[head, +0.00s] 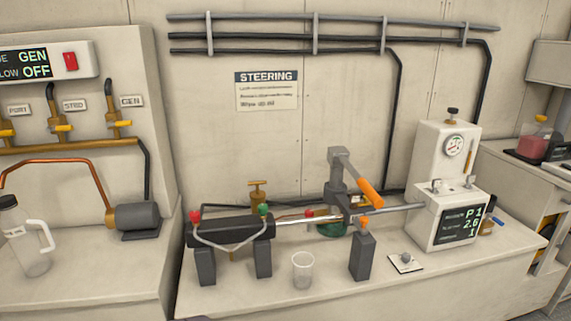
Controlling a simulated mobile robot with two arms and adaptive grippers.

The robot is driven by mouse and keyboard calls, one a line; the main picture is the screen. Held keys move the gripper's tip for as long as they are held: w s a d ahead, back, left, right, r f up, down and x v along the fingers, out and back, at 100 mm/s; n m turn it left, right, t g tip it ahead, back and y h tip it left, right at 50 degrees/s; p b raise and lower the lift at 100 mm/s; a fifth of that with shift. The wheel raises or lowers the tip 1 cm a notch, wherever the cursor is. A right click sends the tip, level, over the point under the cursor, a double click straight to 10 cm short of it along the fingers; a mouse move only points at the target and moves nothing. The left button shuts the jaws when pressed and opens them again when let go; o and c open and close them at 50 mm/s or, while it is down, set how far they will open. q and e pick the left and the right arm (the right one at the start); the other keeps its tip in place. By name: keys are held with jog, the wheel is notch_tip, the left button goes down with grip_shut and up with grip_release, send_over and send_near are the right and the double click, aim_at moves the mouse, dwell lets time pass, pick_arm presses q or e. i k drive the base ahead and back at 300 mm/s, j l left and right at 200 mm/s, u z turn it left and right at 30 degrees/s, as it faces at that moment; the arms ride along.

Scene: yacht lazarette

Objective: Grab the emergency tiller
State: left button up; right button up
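A grey angled lever with an orange grip (369,193) stands at the back of the steering gear on the bench, right of the middle. It looks like the emergency tiller, though no label on it can be read. Its grey arm (343,160) rises from an upright post and the grip slopes down to the right. The post's lower end is partly hidden behind the steering gear's rod.
A dark steering cylinder (232,230) with a shiny rod (315,224) lies across the bench on dark blocks. A clear cup (303,270) stands in front. A white unit with a gauge (445,185) stands at the right. A jug (25,240) stands at the left.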

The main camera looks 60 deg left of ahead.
aim_at(338, 156)
jog(key=u, duration=1.5)
